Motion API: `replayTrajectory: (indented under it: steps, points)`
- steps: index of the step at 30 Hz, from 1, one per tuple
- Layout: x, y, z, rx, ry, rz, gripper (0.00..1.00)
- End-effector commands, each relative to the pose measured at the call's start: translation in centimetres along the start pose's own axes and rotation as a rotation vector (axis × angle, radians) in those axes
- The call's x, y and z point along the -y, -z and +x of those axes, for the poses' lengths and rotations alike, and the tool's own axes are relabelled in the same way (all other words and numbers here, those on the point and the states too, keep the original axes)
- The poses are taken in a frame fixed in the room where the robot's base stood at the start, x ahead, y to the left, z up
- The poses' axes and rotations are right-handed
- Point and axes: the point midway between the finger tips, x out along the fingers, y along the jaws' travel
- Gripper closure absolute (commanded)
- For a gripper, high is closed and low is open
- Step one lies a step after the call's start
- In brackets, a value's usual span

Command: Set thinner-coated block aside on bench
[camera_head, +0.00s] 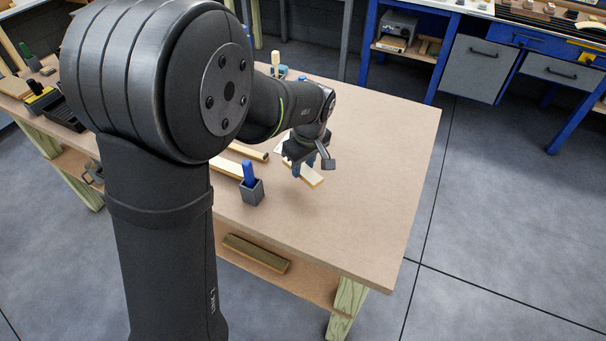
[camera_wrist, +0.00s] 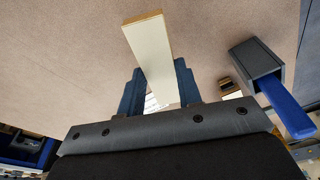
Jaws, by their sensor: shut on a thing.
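A pale cream, flat rectangular block (camera_head: 312,179) with tan edges is at my gripper (camera_head: 303,168), over the middle of the bench (camera_head: 370,190). In the wrist view the block (camera_wrist: 147,42) lies between the two blue fingers of my gripper (camera_wrist: 158,80), which are shut on it.
A grey square cup (camera_head: 251,192) holding a blue-handled tool (camera_head: 248,172) stands left of the block; the cup also shows in the wrist view (camera_wrist: 252,58). Wooden strips (camera_head: 247,152) lie behind the cup. The right and front parts of the bench top are clear.

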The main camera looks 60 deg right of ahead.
Motion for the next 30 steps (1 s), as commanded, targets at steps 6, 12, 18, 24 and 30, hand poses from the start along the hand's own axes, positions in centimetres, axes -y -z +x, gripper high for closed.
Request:
replayTrajectory:
  steps: [6, 12, 18, 24, 30]
  points:
    - [0.1, -0.2, 2.1, 0.002, 0.004, 0.001, 0.90]
    - [0.0, -0.5, 4.1, 0.000, 0.000, 0.001, 0.90]
    - [0.0, -0.5, 4.1, 0.000, 0.000, 0.001, 0.90]
    - [0.0, -0.5, 4.4, 0.000, 0.000, 0.000, 0.55]
    - [0.0, -0.5, 4.3, 0.000, 0.000, 0.000, 0.47]
